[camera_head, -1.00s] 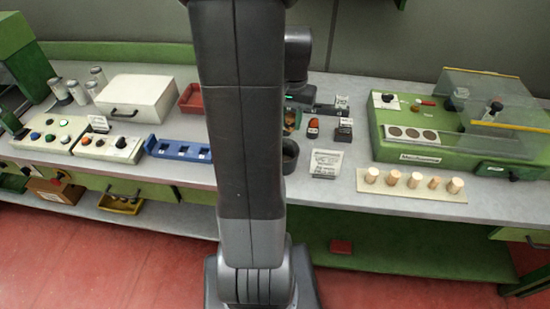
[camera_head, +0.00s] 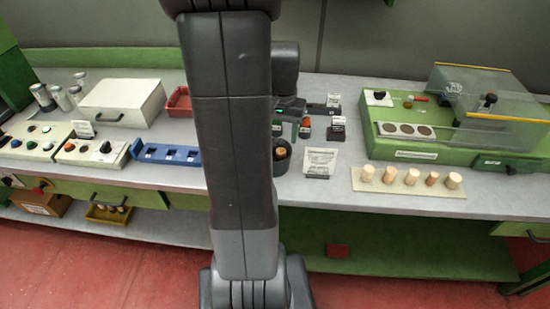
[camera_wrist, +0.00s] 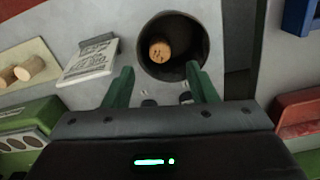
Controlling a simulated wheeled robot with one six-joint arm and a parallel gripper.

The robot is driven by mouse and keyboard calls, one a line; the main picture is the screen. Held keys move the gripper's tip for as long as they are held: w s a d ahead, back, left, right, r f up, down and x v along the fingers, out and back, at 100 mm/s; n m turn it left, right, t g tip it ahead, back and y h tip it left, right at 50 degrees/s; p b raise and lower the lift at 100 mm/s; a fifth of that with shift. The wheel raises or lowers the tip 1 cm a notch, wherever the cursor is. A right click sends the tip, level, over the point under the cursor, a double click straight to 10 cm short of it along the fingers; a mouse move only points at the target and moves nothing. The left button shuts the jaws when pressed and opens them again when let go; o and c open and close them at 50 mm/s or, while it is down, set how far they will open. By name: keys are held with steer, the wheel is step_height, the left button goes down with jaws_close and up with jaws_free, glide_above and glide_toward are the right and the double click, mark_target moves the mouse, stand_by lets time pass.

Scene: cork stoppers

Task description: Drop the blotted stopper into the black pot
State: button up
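The blotted stopper (camera_wrist: 159,50) is a cork with dark marks on its end. It is inside the black pot (camera_wrist: 193,28) in the wrist view, off to one side and apart from my fingers. In the head view the stopper (camera_head: 281,153) shows in the opening of the pot (camera_head: 284,170), partly hidden by my arm. My gripper (camera_wrist: 161,85) is open, its two green fingers spread and empty at the edge of the pot. In the head view it is just above and behind the pot, mostly hidden.
A pale board (camera_head: 408,182) with several plain stoppers lies at the right. A white printed card (camera_head: 320,163) stands beside the pot. A blue tray (camera_head: 168,153) is left of my arm, a red bin (camera_head: 180,102) behind it. A green machine (camera_head: 415,145) fills the right.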

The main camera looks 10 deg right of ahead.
step_height(320, 180, up, 14)
stand_by(0.6)
steer(key=shift+f, duration=0.2)
step_height(320, 180, down, 13)
steer(key=shift+f, duration=0.1)
steer(key=shift+r+p, duration=0.4)
steer(key=shift+p, duration=0.15)
steer(key=shift+r+p, duration=1.6)
steer(key=shift+r, duration=0.45)
